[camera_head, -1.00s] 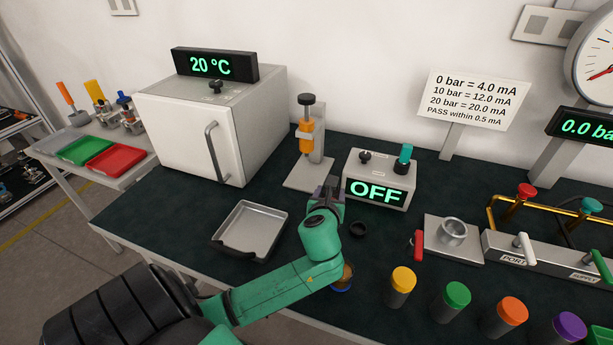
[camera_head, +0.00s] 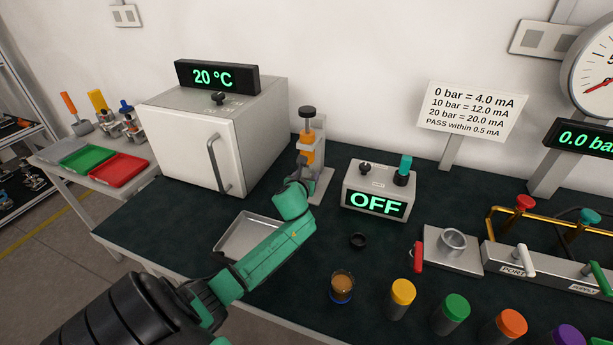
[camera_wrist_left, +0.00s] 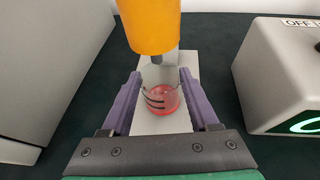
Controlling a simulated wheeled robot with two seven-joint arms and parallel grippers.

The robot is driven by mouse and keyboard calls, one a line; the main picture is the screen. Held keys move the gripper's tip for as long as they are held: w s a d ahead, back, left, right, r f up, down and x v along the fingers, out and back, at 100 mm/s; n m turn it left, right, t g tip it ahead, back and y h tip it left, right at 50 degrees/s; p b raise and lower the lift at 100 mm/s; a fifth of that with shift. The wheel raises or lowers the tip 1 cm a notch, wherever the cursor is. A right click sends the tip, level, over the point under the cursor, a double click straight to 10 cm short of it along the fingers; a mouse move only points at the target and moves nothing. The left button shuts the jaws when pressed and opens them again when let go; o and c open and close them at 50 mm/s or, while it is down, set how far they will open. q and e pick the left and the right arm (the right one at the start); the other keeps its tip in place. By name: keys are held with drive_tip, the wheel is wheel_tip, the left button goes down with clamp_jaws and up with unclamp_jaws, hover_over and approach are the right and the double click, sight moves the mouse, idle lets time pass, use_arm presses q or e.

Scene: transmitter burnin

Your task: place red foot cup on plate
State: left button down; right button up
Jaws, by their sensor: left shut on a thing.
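The red foot cup (camera_wrist_left: 162,101) is a clear glass with a red bottom and dark marks on its side. In the left wrist view it is between the purple fingers of my left gripper (camera_wrist_left: 160,85), which is shut on it. The cup is over the pale plate (camera_wrist_left: 191,64) of the stand, below the orange body (camera_wrist_left: 153,25); whether it touches the plate I cannot tell. In the head view the plate (camera_head: 323,186) shows right of my left wrist, which hides the gripper and cup. My right gripper is not in view.
The white oven (camera_head: 185,140) stands left of the stand, and the box marked OFF (camera_head: 376,190) stands right. A metal tray (camera_head: 245,233) lies partly under my left arm. A blue-footed cup (camera_head: 341,287) with brown contents and a black ring (camera_head: 358,240) are nearer the front.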

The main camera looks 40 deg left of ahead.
use_arm(q)
drive_tip(key=shift+f, duration=0.15)
drive_tip(key=shift+c, duration=0.7)
unclamp_jaws()
drive_tip(key=shift+r, duration=0.3)
drive_tip(key=p+v, duration=0.1)
drive_tip(key=v, duration=1.1)
